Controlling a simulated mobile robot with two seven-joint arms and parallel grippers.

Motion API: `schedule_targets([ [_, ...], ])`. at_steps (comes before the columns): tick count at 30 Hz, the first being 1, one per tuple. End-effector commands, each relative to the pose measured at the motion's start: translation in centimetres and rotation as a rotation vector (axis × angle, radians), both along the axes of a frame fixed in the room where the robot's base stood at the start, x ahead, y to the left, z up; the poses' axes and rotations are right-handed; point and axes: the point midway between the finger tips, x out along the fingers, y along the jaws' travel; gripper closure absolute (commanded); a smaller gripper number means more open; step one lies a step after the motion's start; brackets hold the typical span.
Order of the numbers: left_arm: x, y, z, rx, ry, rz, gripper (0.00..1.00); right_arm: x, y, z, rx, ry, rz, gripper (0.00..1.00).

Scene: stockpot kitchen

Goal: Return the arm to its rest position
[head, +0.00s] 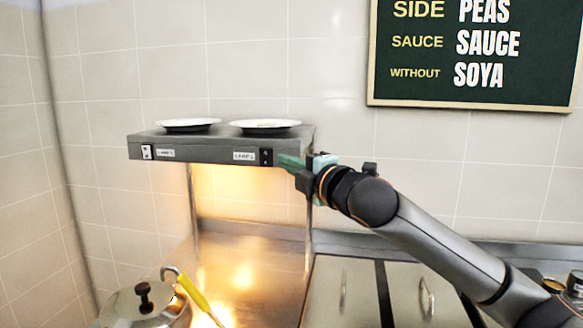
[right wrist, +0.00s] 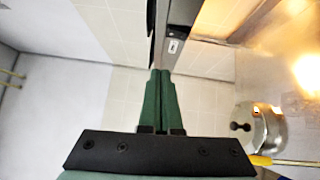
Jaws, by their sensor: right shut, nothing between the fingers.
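My right arm comes in from the right in the head view, reaching up to the front of a metal heat-lamp shelf (head: 215,146). Its gripper (head: 283,160) has green fingers, shut and empty, close to the right lamp switch (head: 266,157). I cannot tell whether the fingertips touch the switch or the shelf. In the right wrist view the shut fingers (right wrist: 160,74) point at the shelf's underside and front edge, with a small switch (right wrist: 173,46) just beyond the tips. The left switch (head: 147,152) is at the shelf's other end. My left gripper is not in view.
Two white plates (head: 188,125) (head: 265,126) sit on the shelf. Warm light falls on the counter below. A lidded pot (head: 145,306) and a yellow-handled utensil (head: 192,292) are at the lower left. A menu board (head: 475,90) hangs on the wall. Open air surrounds the arm's upper side.

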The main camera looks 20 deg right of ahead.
Motion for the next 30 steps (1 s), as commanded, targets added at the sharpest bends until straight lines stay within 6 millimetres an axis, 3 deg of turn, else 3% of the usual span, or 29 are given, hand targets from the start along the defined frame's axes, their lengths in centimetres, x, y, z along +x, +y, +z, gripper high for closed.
schedule_targets([
  [6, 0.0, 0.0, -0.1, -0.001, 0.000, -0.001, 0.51, -1.0, -0.2, 0.1, 0.000, 0.000, 0.000, 1.00],
  [21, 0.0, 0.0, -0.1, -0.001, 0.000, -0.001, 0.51, -1.0, 0.0, -0.2, 0.003, 0.006, 0.002, 1.00],
  [23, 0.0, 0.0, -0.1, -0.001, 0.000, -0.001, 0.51, -1.0, 0.4, -1.2, 0.013, 0.024, 0.008, 1.00],
  [26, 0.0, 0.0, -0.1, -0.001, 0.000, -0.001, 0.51, -1.0, 1.8, -4.4, 0.052, 0.085, 0.022, 1.00],
  [30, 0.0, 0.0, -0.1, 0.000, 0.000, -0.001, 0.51, -2.1, 4.6, -11.4, 0.160, 0.226, 0.039, 1.00],
])
